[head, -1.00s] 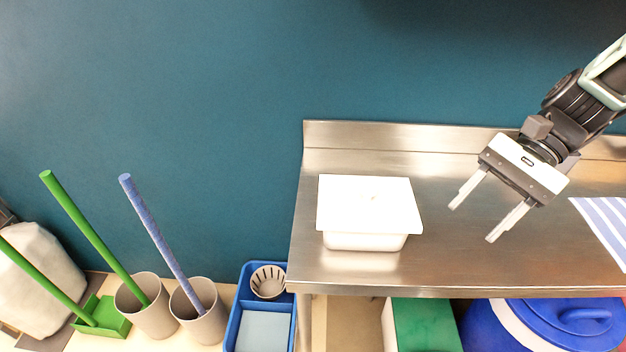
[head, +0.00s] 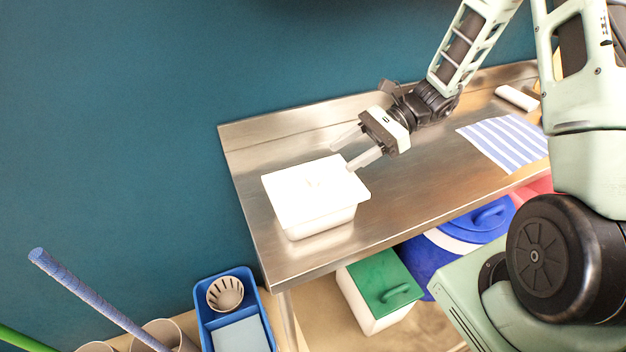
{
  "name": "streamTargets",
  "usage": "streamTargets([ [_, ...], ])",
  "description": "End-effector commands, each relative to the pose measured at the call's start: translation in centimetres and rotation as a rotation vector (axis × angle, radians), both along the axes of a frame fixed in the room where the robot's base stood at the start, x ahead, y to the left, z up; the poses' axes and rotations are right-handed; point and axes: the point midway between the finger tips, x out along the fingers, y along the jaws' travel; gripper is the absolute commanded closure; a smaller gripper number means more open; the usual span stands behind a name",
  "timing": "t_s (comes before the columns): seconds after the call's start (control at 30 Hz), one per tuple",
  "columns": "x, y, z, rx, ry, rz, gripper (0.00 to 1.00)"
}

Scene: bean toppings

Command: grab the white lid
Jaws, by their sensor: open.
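The white lid (head: 300,188) lies flat on a white rectangular container (head: 322,224) on the left part of the steel counter.
The steel counter (head: 410,192) has a raised back edge against a teal wall. A striped cloth (head: 505,142) and a white roll (head: 516,97) lie to the right. Below are a green-lidded bin (head: 383,280), a blue lid (head: 487,215) and a blue caddy (head: 208,318).

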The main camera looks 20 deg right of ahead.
Motion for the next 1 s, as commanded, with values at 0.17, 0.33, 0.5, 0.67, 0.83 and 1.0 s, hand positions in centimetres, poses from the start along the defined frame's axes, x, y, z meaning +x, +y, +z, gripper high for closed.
streamTargets([
  [0.17,0.0,2.6,-0.9,0.001,0.001,0.003,0.47],
  [0.33,0.0,3.5,-1.4,-0.001,0.0,0.001,0.47],
  [0.5,-0.1,5.5,-2.1,0.001,0.004,0.005,0.47],
  [0.67,0.0,7.4,-3.2,-0.001,0.002,0.004,0.47],
  [0.83,0.0,8.0,-3.6,-0.002,-0.001,0.002,0.47],
  [1.0,0.1,8.0,-3.7,-0.002,-0.001,0.002,0.5],
])
